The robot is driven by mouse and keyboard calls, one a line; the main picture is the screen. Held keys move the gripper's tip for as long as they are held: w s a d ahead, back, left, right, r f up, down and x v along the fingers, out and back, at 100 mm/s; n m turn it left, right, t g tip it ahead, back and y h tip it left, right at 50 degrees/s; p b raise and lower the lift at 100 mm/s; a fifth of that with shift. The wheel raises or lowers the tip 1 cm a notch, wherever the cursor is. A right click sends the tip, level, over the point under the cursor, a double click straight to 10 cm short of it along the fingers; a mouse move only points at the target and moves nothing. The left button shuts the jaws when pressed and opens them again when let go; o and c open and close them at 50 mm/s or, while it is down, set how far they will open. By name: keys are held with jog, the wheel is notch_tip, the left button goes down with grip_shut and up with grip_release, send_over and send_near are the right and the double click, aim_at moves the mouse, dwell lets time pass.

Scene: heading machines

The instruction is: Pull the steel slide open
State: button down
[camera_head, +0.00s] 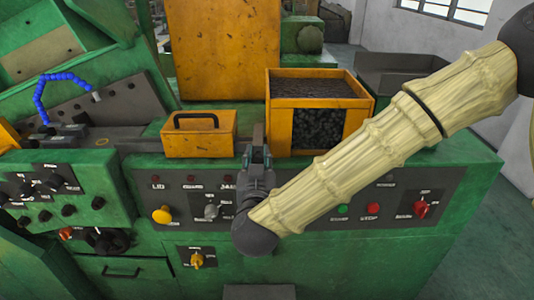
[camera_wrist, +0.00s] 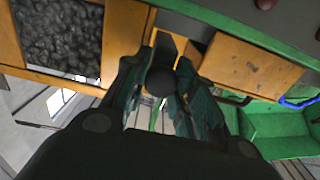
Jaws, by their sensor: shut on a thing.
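My gripper (camera_head: 257,152) points away from me at the back edge of the green machine's front panel, between the orange box with a handle and the orange bin. In the wrist view, its two fingers close around a dark round knob (camera_wrist: 161,80). I take this knob to be the grip of the steel slide. The slide's body is mostly hidden behind my fingers and wrist in the head view, so I cannot tell how far it stands open.
The orange bin (camera_head: 281,122) of dark small parts stands just right of my gripper. The orange box (camera_head: 190,146) with a black handle is to the left. Below are the green control panel's knobs and buttons (camera_head: 162,215). A grey tray (camera_head: 405,77) sits behind right.

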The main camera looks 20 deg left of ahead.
jog(key=shift+s+f, duration=0.1)
jog(key=shift+s, duration=0.15)
jog(key=c, duration=1.4)
grip_release()
jog(key=shift+d, duration=0.1)
jog(key=shift+o, duration=1.2)
jog(key=shift+s+d, duration=0.1)
jog(key=shift+s, duration=0.1)
jog(key=shift+w, duration=0.1)
jog(key=v, duration=1.2)
